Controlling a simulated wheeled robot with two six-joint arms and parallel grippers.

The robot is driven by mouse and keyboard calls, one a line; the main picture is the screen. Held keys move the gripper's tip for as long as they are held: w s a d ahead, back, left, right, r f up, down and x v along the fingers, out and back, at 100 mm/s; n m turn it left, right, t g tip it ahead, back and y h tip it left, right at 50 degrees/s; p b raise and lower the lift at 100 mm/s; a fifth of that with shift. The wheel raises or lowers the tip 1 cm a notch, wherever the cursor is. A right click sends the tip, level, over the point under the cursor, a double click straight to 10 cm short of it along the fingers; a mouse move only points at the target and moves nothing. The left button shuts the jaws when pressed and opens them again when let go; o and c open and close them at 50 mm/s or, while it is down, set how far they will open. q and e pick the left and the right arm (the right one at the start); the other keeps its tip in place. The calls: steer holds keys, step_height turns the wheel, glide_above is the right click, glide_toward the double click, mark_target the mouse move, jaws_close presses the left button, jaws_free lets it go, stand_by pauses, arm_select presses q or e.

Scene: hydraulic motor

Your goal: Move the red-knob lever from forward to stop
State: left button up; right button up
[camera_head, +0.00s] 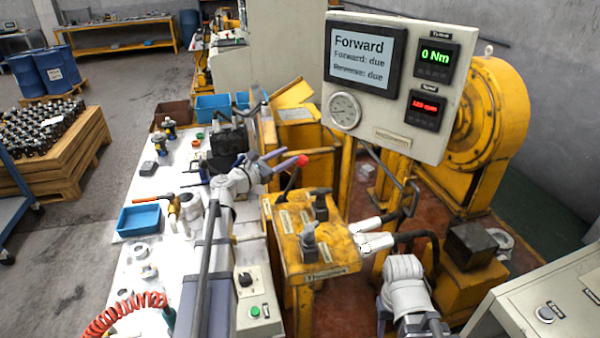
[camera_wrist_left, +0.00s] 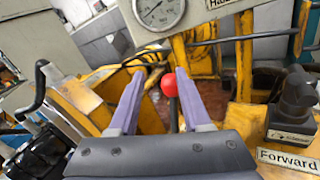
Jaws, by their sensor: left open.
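The red knob (camera_head: 302,160) tops a dark lever above the yellow control stand. In the left wrist view the knob (camera_wrist_left: 170,85) shows between the two lilac fingers, closer to the right one. My left gripper (camera_head: 284,160) is open around or just behind the knob; whether a finger touches it I cannot tell. Its fingertips also show in the left wrist view (camera_wrist_left: 160,74). The screen (camera_head: 363,57) reads "Forward". A "Forward" label (camera_wrist_left: 287,159) sits by a black control at the right of the wrist view.
Two more dark controls (camera_head: 309,242) stand on the yellow stand (camera_head: 318,265), right of the lever. The gauge and display panel (camera_head: 405,140) rises behind them. A cluttered white bench (camera_head: 140,255) lies left, with a blue tray (camera_head: 139,220). Black hoses run at right.

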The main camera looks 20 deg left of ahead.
arm_select(q)
steer(key=b, duration=0.8)
glide_toward(298, 172)
steer(key=w, duration=0.1)
steer(key=w+d, duration=0.1)
steer(key=w, duration=0.1)
steer(key=w+f, duration=0.1)
steer(key=w, duration=0.1)
steer(key=shift+d, duration=0.2)
steer(key=shift+x, duration=3.9)
jaws_close()
